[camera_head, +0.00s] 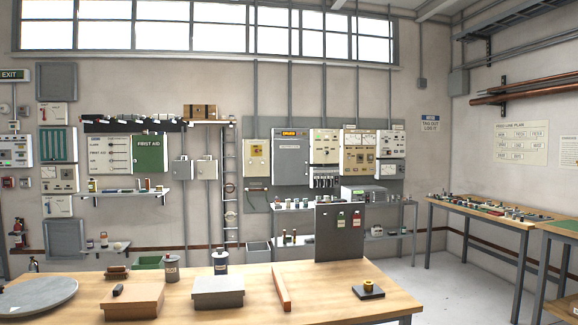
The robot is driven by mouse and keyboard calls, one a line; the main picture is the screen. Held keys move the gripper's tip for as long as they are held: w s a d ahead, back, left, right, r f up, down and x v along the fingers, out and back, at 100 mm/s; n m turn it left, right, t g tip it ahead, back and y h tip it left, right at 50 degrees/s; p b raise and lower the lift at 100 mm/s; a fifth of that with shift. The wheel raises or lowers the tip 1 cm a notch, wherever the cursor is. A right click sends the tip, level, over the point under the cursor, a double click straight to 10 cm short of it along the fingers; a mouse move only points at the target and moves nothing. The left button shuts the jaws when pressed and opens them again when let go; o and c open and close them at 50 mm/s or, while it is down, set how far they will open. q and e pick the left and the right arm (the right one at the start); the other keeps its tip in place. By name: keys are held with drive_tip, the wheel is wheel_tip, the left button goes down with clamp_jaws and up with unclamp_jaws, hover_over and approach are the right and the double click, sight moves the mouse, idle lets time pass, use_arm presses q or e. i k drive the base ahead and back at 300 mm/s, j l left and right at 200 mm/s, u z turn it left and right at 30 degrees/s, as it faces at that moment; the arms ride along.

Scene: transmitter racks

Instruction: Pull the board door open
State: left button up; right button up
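A tall grey cabinet door (290,158) with an orange label at its top is on the grey wall board (252,218) across the room. It looks shut, and I cannot make out its handle. Several cream and white panels with dials stand to its right, and a small cream box (256,160) hangs to its left. I cannot tell for sure which of these is the board door. Neither of my grippers shows in this view.
A wooden table (340,284) spans the foreground, with boxes (219,291), canisters (172,268), an orange bar (281,288) and a dark upright panel (339,231) on or behind it. A workbench (482,214) stands along the right wall. Open floor (445,283) shows between them.

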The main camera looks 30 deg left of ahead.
sight(290, 157)
drive_tip(key=i+z, duration=0.1)
drive_tip(key=i, duration=0.9)
drive_tip(key=i+z, duration=0.2)
drive_tip(key=i, duration=0.35)
drive_tip(key=i+z, duration=0.2)
drive_tip(key=i, duration=0.35)
drive_tip(key=i+z, duration=0.2)
drive_tip(key=i, duration=0.3)
drive_tip(key=i+j+z, duration=0.25)
drive_tip(key=i, duration=0.3)
drive_tip(key=i+l+u, duration=0.2)
drive_tip(key=i, duration=0.7)
drive_tip(key=i+j+u, duration=0.15)
drive_tip(key=i+u, duration=0.5)
drive_tip(key=u, duration=0.3)
drive_tip(key=i+l+u, duration=0.1)
drive_tip(key=i+u, duration=0.35)
drive_tip(key=i+j+u, duration=0.2)
drive_tip(key=i+u, duration=0.2)
drive_tip(key=i, duration=0.35)
drive_tip(key=i+u, duration=0.35)
drive_tip(key=i, duration=0.4)
drive_tip(key=i+u, duration=0.1)
drive_tip(key=i, duration=2.15)
